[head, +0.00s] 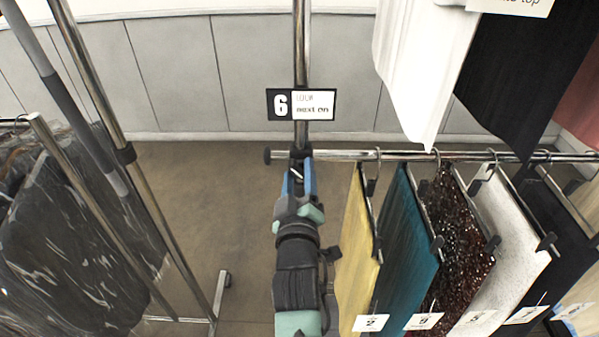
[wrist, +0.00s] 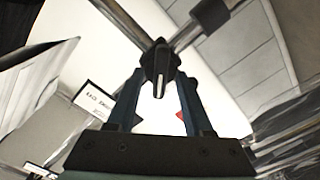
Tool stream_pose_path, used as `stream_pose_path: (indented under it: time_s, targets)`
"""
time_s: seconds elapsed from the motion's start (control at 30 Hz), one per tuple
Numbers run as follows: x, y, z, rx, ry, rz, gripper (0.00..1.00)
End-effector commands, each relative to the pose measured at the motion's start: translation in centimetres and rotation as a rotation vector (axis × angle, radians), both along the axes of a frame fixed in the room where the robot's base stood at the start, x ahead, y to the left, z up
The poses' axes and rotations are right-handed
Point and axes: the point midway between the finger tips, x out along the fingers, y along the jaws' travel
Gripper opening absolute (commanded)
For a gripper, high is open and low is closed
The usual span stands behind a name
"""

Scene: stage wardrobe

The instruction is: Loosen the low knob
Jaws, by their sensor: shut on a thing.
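The low knob (wrist: 160,62) is black with a white line on its face. It sits where the chrome post and rail meet, and fills the space between my fingertips in the wrist view. My gripper (head: 299,178) reaches up to this joint in the head view and hides most of the knob there. In the wrist view my gripper (wrist: 160,80) has one blue finger on each side of the knob and is shut on it. The white line points roughly along the fingers. The back of the knob is hidden.
A low rail (head: 400,155) runs right from the joint, carrying several hung garments; the yellow one (head: 355,250) hangs close beside my arm. A "6" sign (head: 300,104) is on the post just above. Another rack with dark clothes (head: 60,230) stands left, with open floor (head: 200,190) between.

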Motion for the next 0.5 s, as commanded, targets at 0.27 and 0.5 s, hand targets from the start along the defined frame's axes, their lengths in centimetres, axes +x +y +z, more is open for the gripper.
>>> stream_pose_path:
  time_s: [0.27, 0.5]
  targets:
    - [-0.01, 0.09, 0.09, -0.262, 0.001, 0.000, 0.00]
    - [-0.01, 0.22, 0.02, -0.486, 0.001, 0.001, 0.00]
